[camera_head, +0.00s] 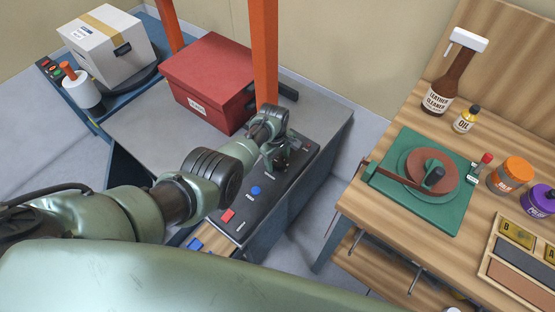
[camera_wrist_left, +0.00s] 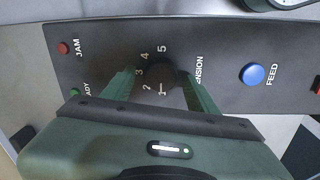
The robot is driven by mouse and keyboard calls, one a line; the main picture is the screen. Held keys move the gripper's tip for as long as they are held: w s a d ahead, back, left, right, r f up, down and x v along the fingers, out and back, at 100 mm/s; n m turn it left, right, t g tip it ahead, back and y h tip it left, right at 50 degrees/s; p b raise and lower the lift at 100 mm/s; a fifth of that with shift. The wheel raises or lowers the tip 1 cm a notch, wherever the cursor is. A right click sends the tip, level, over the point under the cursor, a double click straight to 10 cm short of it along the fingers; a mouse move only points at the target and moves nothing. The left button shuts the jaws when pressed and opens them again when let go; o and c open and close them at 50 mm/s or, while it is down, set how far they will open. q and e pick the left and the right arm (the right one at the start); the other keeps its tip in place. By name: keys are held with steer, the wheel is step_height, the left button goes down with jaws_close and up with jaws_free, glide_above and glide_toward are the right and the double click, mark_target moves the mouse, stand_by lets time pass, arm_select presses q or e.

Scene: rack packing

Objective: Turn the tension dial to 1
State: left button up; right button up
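The tension dial (camera_wrist_left: 168,76) is a dark round knob on the black control panel (camera_wrist_left: 225,62). In the left wrist view the numbers 1 to 5 curve around its left side, with TENSION partly hidden on its right. I cannot make out where its pointer stands. My left gripper (camera_wrist_left: 158,74) is over the dial, with one green finger on each side. A gap with numbers shows between the left finger and the knob; the right finger is close to it, contact unclear. In the head view the left gripper (camera_head: 282,157) hides the dial. My right gripper is not in view.
A blue FEED button (camera_wrist_left: 252,75) and a red JAM light (camera_wrist_left: 64,48) flank the dial. A red box (camera_head: 208,82) and an orange post (camera_head: 264,50) stand behind the panel. A wooden bench (camera_head: 375,220) with a green turntable is to the right.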

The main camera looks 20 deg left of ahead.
mark_target(276, 163)
arm_select(q)
steer(key=r+p, duration=0.1)
steer(key=r, duration=0.1)
steer(key=r+p, duration=0.1)
steer(key=r, duration=0.1)
steer(key=r+p, duration=0.1)
steer(key=r, duration=0.2)
steer(key=shift+s+a, duration=0.1)
steer(key=shift+s, duration=0.15)
steer(key=shift+r, duration=0.35)
